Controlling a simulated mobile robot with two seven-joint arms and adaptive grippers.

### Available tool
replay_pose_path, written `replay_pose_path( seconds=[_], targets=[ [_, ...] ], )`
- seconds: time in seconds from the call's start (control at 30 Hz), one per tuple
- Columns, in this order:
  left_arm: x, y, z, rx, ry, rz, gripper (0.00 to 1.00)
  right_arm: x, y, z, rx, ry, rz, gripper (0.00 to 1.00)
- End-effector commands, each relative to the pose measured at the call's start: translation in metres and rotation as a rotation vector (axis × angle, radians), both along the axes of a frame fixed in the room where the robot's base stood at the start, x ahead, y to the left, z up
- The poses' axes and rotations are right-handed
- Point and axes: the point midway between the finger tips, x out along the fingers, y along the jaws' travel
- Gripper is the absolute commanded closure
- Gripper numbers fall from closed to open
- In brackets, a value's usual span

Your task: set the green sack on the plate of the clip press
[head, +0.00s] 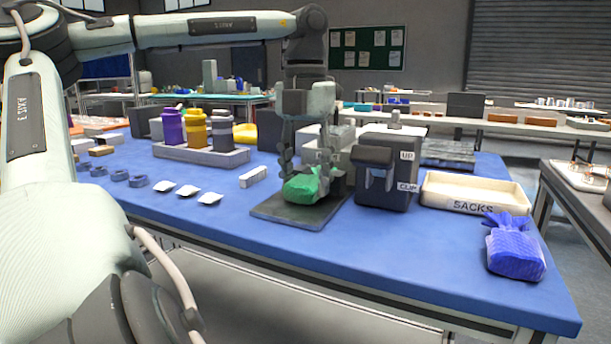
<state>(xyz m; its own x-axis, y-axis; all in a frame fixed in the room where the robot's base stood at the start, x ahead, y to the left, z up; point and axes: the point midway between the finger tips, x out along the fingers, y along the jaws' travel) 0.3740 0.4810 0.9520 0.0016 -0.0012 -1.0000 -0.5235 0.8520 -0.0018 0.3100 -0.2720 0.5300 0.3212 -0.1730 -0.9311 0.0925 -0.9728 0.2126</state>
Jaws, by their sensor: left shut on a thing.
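The green sack (302,187) is over the dark flat plate (285,214) on the blue table. It looks low and close to the plate, but I cannot tell whether it touches. My left gripper (304,168) points down from above and is shut on the sack's upper part. The fingers hide some of the sack's top. The clip press (385,172), a dark box marked UP and CLIP, stands just right of the plate. My right gripper is not in view.
A cream tray (464,207) marked SACKS stands right of the press. A blue sack (515,250) stands near the table's right front corner. Purple, yellow and grey bottles stand in a grey tray (205,158) at left. The blue table (400,262) is clear in front of the press.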

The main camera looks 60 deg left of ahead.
Motion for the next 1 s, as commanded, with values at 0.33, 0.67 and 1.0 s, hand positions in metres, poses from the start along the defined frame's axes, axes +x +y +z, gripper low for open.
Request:
replay_pose_path(
  seconds=[0.33,0.67,1.0],
  targets=[
    [0.0,0.0,-0.001,0.0,0.0,0.0,0.33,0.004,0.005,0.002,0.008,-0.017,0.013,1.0],
    [0.0,0.0,0.002,0.0,0.0,0.0,0.33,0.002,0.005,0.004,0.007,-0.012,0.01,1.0],
    [0.0,0.001,0.068,0.002,-0.002,0.002,0.33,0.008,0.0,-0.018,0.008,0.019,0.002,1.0]
  ],
)
